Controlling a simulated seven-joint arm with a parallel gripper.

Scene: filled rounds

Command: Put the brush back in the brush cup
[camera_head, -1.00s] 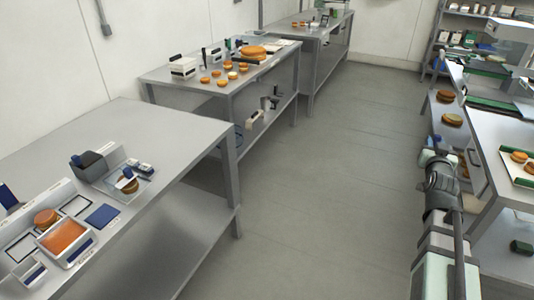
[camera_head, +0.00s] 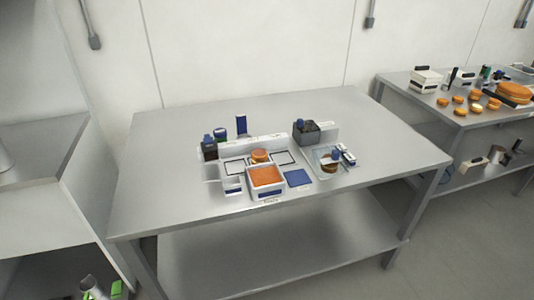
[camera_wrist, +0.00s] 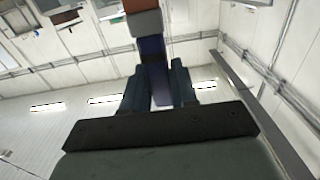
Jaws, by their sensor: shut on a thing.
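In the wrist view my gripper (camera_wrist: 160,85) is shut on the brush (camera_wrist: 152,62), which has a blue handle, a grey band and a reddish-brown end at the top of the picture. My gripper and the brush do not show in the head view. On the worktable in the head view stand a small dark container (camera_head: 209,152) at the left of the station and a dark grey container (camera_head: 306,137) at the right, with something blue at its top. I cannot tell which of them is the brush cup.
The steel worktable (camera_head: 170,215) is bare around the station. A white tray of orange filling (camera_head: 265,176), a blue mat (camera_head: 298,178) and a clear board (camera_head: 325,162) sit near its front. Another table (camera_head: 450,115) with several rounds stands at the right.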

